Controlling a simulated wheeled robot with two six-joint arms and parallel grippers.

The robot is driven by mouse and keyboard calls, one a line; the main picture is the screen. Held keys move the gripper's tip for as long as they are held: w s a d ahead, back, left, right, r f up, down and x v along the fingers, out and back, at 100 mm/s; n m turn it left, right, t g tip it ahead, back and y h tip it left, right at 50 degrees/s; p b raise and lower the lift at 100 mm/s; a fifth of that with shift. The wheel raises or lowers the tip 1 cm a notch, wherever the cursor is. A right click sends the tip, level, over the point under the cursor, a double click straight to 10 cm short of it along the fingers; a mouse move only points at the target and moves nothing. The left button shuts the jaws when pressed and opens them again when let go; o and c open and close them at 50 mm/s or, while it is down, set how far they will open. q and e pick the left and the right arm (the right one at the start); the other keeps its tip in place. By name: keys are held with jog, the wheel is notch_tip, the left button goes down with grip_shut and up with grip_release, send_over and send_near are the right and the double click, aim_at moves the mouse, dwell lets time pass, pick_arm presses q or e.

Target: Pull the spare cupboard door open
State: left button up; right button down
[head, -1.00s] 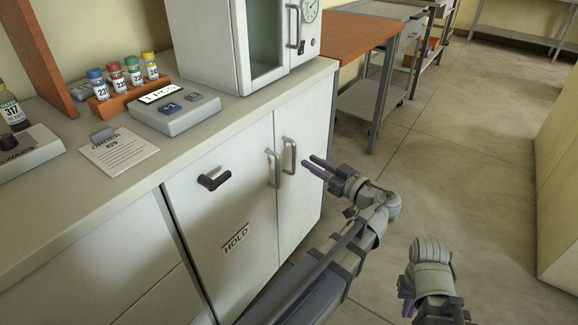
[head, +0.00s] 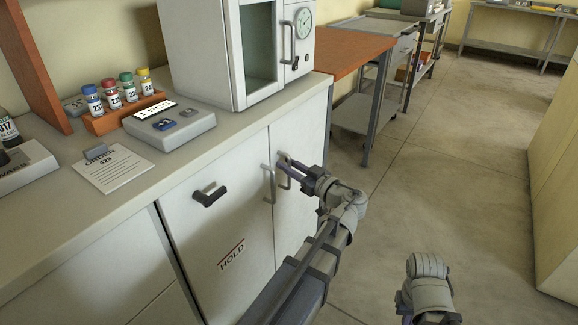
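The cupboard under the counter has two pale doors side by side. The left door (head: 222,215) carries a black lever, a "HOLD" label and an upright metal handle (head: 268,184) at its right edge. The right door (head: 305,130) has no label and its own upright metal handle (head: 285,178) beside the seam. Both doors are shut. My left gripper (head: 284,161) has its fingertips at the upper part of the right door's handle. The fingers overlap the handle, so their gap and grip are unclear. Only a link of my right arm shows at the bottom right; its gripper is out of view.
The counter (head: 60,225) above holds an incubator (head: 205,60), a rack of capped vials (head: 98,124), a grey device (head: 170,126) and an order sheet (head: 115,172). An orange-topped table (head: 345,48) stands beyond. The floor (head: 440,180) to the right is clear.

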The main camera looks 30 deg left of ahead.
pick_arm(q)
jog(key=shift+c, duration=0.3)
grip_shut()
dwell(1.1)
